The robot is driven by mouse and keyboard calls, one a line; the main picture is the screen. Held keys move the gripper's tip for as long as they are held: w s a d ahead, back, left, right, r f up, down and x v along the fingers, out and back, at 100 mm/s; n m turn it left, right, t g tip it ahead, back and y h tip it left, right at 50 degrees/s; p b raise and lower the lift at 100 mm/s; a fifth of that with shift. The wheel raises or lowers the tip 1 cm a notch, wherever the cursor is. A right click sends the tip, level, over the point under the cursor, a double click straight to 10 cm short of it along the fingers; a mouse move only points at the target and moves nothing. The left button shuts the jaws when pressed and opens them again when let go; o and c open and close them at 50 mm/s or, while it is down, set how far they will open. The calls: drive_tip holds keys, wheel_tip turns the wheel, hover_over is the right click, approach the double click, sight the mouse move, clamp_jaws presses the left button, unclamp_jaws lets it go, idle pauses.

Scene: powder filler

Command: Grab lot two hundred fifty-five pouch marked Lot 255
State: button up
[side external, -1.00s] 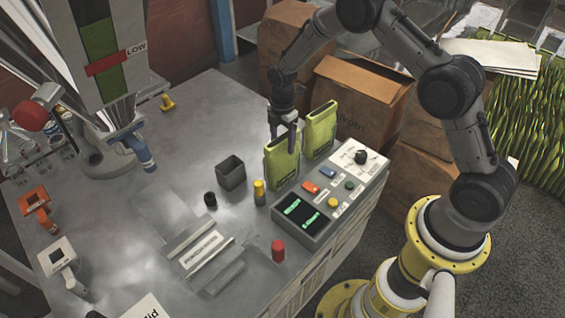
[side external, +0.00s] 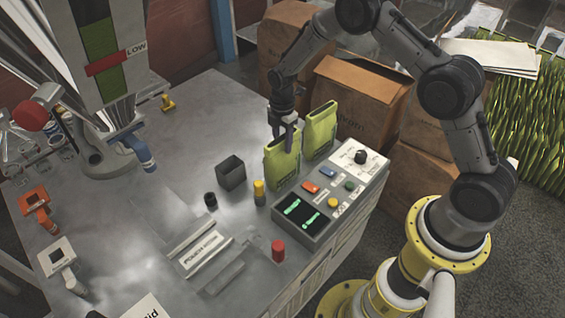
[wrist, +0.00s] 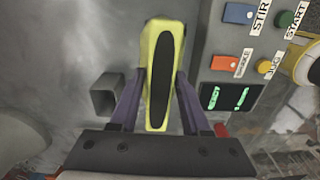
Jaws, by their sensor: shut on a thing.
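Two yellow-green pouches stand upright on the metal table. The nearer pouch (side external: 281,166) is on the left, and the other pouch (side external: 320,130) is behind it to the right. My gripper (side external: 284,143) points down over the nearer pouch and is shut on its top. In the wrist view my gripper (wrist: 160,90) has a finger on each side of the yellow pouch (wrist: 147,80), which shows a dark oval top. Its lot marking cannot be read in these frames.
A control panel (side external: 335,197) with coloured buttons and a green display stands right of the pouches. A dark open box (side external: 231,174) and a yellow-topped cylinder (side external: 259,192) stand to the left. Cardboard boxes (side external: 362,95) are behind. The table's middle left is clear.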

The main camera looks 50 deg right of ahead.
clamp_jaws()
idle(0.8)
